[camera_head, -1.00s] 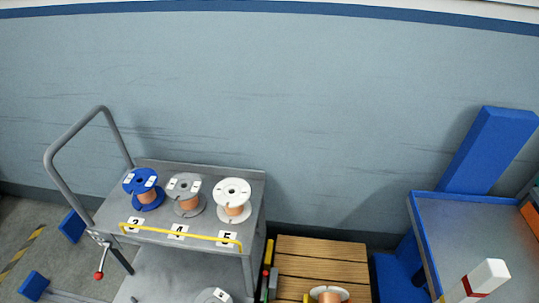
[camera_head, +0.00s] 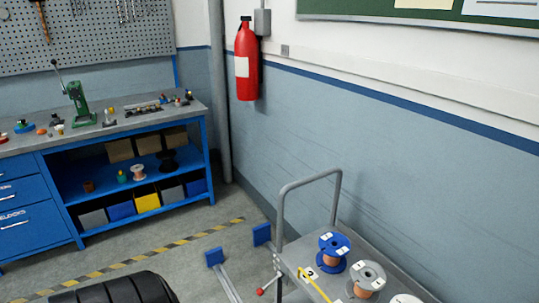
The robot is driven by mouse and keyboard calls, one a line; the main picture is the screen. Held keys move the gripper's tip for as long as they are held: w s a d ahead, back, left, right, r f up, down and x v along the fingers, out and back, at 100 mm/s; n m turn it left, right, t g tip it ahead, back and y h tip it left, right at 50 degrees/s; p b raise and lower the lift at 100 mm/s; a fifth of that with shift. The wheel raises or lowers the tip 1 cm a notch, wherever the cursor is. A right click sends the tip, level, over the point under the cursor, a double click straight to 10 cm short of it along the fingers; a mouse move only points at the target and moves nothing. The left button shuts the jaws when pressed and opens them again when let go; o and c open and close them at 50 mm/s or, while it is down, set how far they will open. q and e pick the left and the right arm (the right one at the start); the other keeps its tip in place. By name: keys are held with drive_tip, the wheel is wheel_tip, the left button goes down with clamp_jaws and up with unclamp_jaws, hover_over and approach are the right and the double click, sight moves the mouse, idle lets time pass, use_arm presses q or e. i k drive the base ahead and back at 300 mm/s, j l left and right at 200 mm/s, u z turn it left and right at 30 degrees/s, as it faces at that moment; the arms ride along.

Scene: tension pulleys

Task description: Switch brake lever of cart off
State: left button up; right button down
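The grey cart (camera_head: 388,272) stands at the lower right, partly cut off by the bottom edge. Its tubular push handle (camera_head: 310,182) rises at its left end. The brake lever (camera_head: 268,287) has a red ball knob and sits below the handle at the cart's left end, angled down to the left. A blue spool (camera_head: 334,250), a grey spool (camera_head: 367,277) and part of a white spool (camera_head: 405,299) stand on the cart top beside a yellow rail. Neither of my grippers is in view.
A blue workbench (camera_head: 190,128) with a green press stands at the left. Blue-ended floor rails (camera_head: 228,277) lie just left of the cart. A black ribbed object (camera_head: 115,290) is at the bottom left. Open floor with a yellow-black stripe lies between.

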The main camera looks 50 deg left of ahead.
sight(261, 291)
drive_tip(key=u, duration=1.7)
